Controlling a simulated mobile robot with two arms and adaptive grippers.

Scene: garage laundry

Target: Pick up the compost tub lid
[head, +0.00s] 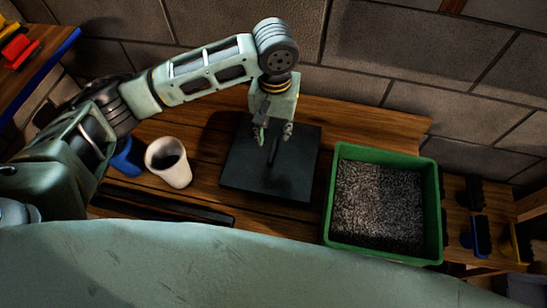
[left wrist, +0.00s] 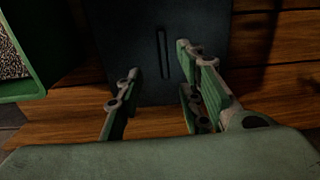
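The compost tub lid (head: 240,172) is a flat black square panel with a thin raised ridge at its middle. It lies on the wooden bench, left of the green compost tub (head: 335,200). My left gripper (head: 275,136) points down over the middle of the lid, its fingers apart and empty. In the left wrist view the lid (left wrist: 205,20) and its upright ridge (left wrist: 162,53) show beyond the open fingers of the gripper (left wrist: 158,80). The exact height of the fingertips above the lid is hard to tell. My right gripper does not show.
The tub holds grey grainy material. A white cup (head: 168,163) with dark contents and a blue item (head: 128,158) stand left of the lid. A dark bar (head: 165,207) lies in front. A block wall (head: 390,50) rises behind the bench.

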